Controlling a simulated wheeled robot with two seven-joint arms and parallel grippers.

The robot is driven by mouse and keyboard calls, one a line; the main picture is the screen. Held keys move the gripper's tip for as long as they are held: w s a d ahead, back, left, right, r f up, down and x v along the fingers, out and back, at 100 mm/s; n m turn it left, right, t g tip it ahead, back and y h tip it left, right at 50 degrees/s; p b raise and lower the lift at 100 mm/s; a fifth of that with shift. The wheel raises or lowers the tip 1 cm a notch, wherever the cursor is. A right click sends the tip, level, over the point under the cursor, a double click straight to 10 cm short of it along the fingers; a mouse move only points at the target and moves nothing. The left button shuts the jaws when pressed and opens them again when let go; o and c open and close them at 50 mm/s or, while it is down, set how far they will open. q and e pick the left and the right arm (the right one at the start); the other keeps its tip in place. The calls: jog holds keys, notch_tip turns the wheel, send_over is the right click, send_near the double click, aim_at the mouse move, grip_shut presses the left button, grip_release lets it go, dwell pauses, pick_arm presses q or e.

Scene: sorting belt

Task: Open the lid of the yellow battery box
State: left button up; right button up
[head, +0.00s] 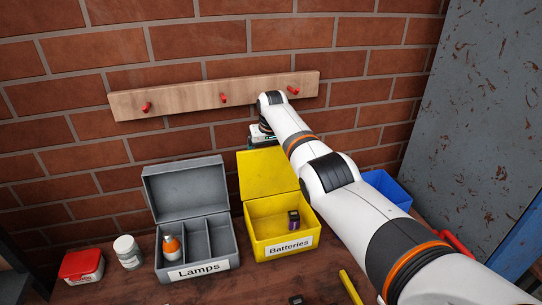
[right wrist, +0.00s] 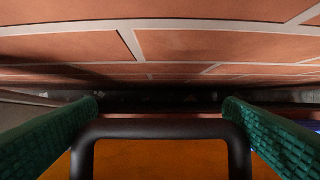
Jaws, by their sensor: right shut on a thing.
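The yellow battery box (head: 260,248) stands on the bench with a "Batteries" label on its front. Its lid (head: 268,173) is raised and tilted back towards the wall, so the box's inside shows. A small dark and purple battery (head: 294,220) stands inside at the right. My right gripper (head: 261,136) is at the top edge of the lid, partly hidden by its own wrist. In the right wrist view its green fingers (right wrist: 163,108) are on either side of the lid's dark handle (right wrist: 160,130), shut on it, with the orange-yellow lid surface behind. My left gripper is not in view.
A grey "Lamps" box (head: 195,262) with an open lid and an orange-and-white lamp (head: 171,247) stands left. A white jar (head: 128,252) and red box (head: 82,266) are further left. A blue bin (head: 388,186) is right, partly behind my arm. A brick wall with a peg rail (head: 190,97) is close behind.

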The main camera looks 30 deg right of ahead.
jog(key=shift+w+f+g+b, duration=0.15)
jog(key=shift+f+g+b, duration=0.15)
jog(key=shift+f+b, duration=0.3)
jog(key=o, duration=1)
jog(key=shift+o, duration=0.3)
jog(key=shift+w+a+r, duration=0.1)
jog(key=shift+r, duration=0.2)
